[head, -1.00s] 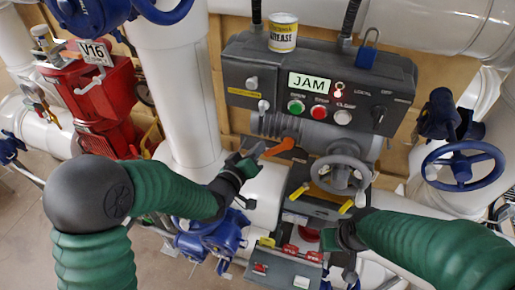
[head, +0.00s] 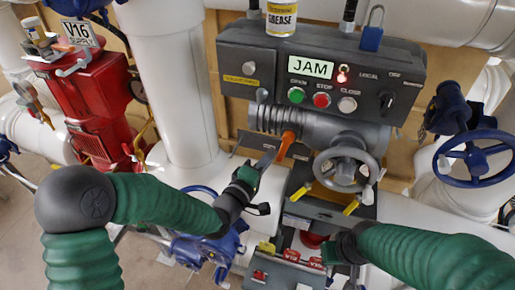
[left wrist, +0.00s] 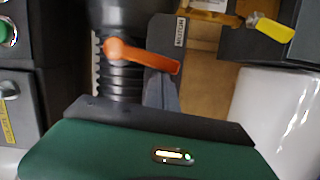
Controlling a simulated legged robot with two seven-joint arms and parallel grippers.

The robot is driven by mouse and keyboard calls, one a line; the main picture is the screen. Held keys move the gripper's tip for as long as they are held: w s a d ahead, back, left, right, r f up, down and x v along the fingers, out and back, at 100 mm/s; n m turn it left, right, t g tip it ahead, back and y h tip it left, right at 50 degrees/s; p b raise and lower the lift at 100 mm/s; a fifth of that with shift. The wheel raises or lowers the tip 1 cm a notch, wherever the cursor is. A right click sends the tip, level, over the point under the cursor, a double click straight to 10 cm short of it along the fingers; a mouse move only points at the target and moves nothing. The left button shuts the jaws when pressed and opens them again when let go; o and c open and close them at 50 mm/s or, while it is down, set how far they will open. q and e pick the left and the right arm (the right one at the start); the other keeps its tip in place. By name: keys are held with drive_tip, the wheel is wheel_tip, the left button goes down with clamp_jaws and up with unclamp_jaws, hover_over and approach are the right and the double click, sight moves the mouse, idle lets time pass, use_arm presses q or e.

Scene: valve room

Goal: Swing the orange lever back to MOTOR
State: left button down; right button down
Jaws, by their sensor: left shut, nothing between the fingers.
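The orange lever (head: 287,147) is on the ribbed grey housing under the JAM panel and slants steeply downward in the head view. In the left wrist view the orange lever (left wrist: 145,57) runs from its round hub to the right. My left gripper (head: 265,163) is shut and empty, its fingertips beside the lever's free end. Its grey fingers (left wrist: 160,92) show right against the lever there; I cannot tell if they touch. A dark plate with small white lettering (left wrist: 181,31) lies past the lever's end. My right gripper (head: 338,248) is low, by the tool tray; its jaws are unclear.
A grey handwheel (head: 346,169) stands just right of the lever. The control panel (head: 235,50) has a JAM display (head: 310,69), a lit red lamp and several buttons. Yellow-handled tools and a tray (head: 285,271) sit below. A blue valve wheel (head: 475,158) is at the right.

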use_arm(q)
drive_tip(key=shift+s+d+f+n+b, duration=0.15)
drive_tip(key=shift+d+n+b, duration=0.1)
drive_tip(key=shift+d+n, duration=0.2)
drive_tip(key=shift+d+f+n+b, duration=0.2)
drive_tip(key=shift+d+n, duration=0.1)
drive_tip(key=shift+n, duration=0.15)
drive_tip(key=shift+a, duration=0.1)
